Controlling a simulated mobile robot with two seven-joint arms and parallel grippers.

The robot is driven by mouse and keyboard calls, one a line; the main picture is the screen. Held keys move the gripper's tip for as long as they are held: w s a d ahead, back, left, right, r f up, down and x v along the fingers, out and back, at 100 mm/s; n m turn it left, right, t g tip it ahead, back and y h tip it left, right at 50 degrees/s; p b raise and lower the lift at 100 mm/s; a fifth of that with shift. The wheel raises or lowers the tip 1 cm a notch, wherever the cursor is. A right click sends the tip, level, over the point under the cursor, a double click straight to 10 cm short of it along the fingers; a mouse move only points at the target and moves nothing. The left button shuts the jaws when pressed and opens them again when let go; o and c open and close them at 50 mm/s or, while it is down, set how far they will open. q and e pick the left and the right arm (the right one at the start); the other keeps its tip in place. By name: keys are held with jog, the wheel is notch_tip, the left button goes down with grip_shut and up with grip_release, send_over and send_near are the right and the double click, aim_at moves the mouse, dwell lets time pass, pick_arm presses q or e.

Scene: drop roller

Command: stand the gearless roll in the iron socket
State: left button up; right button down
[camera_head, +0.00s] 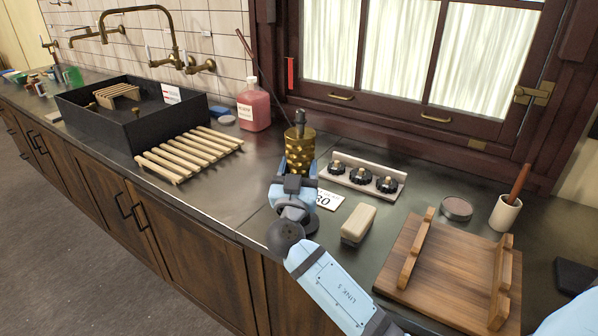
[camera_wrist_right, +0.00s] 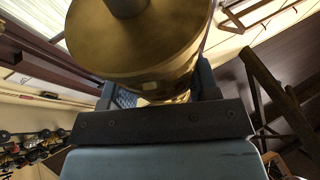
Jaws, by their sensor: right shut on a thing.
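A brass roll (camera_head: 299,152) with a bumpy surface and a dark shaft end on top stands roughly upright in my right gripper (camera_head: 299,170). The gripper is shut on it, above the counter in the middle of the head view. In the right wrist view the roll (camera_wrist_right: 140,45) fills the space between the fingers; its near end is a smooth disc with a grey shaft, and no gear shows on that end. I cannot clearly pick out the iron socket; a round dark grey piece (camera_head: 456,208) lies on the right of the counter. My left gripper is not in view.
A pale rack (camera_head: 362,179) with three black toothed pieces stands behind a beige block (camera_head: 358,223) and a number card (camera_head: 327,200). A wooden board with rails (camera_head: 440,268) is at right, near a white pot (camera_head: 505,213). A slatted rack (camera_head: 190,152), pink bottle (camera_head: 253,107) and black sink (camera_head: 130,125) are left.

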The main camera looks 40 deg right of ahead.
pick_arm(q)
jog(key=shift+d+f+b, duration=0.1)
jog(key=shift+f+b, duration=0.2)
jog(key=shift+b, duration=0.1)
pick_arm(e)
jog(key=shift+f, duration=0.15)
pick_arm(q)
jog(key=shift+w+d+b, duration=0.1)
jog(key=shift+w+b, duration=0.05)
jog(key=shift+b, duration=0.45)
pick_arm(e)
jog(key=shift+f, duration=0.3)
pick_arm(q)
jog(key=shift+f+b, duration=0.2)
jog(key=shift+b, duration=0.35)
pick_arm(e)
jog(key=shift+f, duration=0.3)
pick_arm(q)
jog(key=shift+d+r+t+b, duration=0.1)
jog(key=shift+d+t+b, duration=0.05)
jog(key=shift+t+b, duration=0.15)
pick_arm(e)
jog(key=shift+f, duration=0.25)
pick_arm(q)
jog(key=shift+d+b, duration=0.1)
jog(key=shift+b, duration=0.35)
pick_arm(e)
jog(key=shift+f, duration=0.25)
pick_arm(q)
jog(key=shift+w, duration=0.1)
